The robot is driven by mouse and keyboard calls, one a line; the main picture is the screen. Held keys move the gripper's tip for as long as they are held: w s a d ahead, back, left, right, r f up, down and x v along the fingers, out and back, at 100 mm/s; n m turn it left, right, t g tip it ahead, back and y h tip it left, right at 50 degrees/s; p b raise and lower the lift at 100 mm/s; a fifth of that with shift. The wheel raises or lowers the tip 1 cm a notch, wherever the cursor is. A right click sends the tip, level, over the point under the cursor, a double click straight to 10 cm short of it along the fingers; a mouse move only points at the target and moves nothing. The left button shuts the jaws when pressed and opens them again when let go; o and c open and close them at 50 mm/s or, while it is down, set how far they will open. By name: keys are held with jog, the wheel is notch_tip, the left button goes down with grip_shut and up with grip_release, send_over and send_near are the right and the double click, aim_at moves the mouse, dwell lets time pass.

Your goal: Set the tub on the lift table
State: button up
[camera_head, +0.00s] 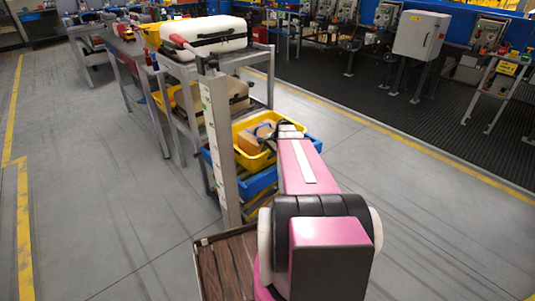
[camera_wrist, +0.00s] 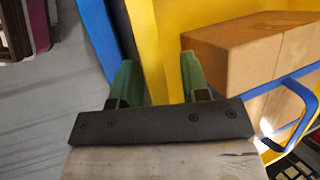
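The yellow tub (camera_head: 244,161) stands at the centre of the head view, beside the metal racks. A cardboard box (camera_head: 256,137) and other items are in it. A blue structure (camera_head: 262,181) shows below it, with yellow parts underneath; I cannot tell whether this is the lift table. In the wrist view my gripper (camera_wrist: 160,82) has its two green fingers apart, on either side of the yellow tub wall (camera_wrist: 142,35). Whether they touch it is unclear. The cardboard box (camera_wrist: 235,62) is just right of the fingers.
Metal racks (camera_head: 172,71) with a white case (camera_head: 208,33) stand left of the tub. A grey post (camera_head: 221,150) rises close in front of it. A brown slatted surface (camera_head: 228,266) lies at the bottom. Grey floor at left (camera_head: 80,170) is clear.

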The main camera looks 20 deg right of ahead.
jog(key=v, duration=1.2)
